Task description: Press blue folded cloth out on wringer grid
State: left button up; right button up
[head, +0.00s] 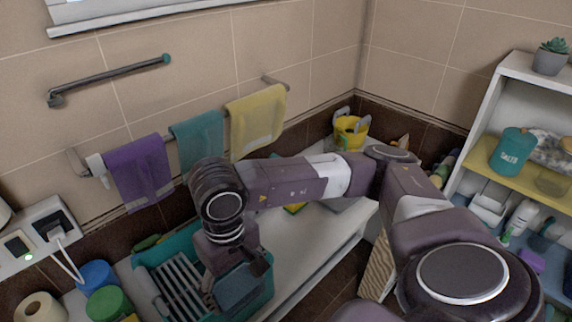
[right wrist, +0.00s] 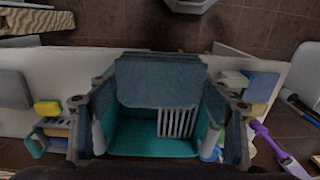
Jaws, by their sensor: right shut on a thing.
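The blue folded cloth (head: 239,287) is held by my right gripper (head: 236,272) over the right part of the teal tub (head: 265,292). In the right wrist view the cloth (right wrist: 160,82) spans between the two fingers of my right gripper (right wrist: 158,105), which is shut on it. The grey slatted wringer grid (head: 174,285) lies at the left side of the tub, beside the cloth. The grid also shows in the right wrist view (right wrist: 180,123), partly covered by the cloth. I cannot tell whether the cloth touches anything below. My left gripper is out of view.
Purple (head: 140,172), teal (head: 197,140) and yellow (head: 257,120) towels hang on a wall rail behind my right arm. Blue (head: 97,275) and green (head: 107,303) round containers stand left of the tub. A yellow bucket (head: 350,130) stands in the far corner. Shelves stand at right.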

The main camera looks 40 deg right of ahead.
pick_arm(q)
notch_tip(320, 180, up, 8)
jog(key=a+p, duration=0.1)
jog(key=p, duration=0.4)
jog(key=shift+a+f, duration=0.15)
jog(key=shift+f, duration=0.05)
pick_arm(e)
notch_tip(320, 180, up, 12)
jog(key=shift+w, duration=0.15)
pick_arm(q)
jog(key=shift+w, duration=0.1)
pick_arm(e)
jog(key=shift+r, duration=0.1)
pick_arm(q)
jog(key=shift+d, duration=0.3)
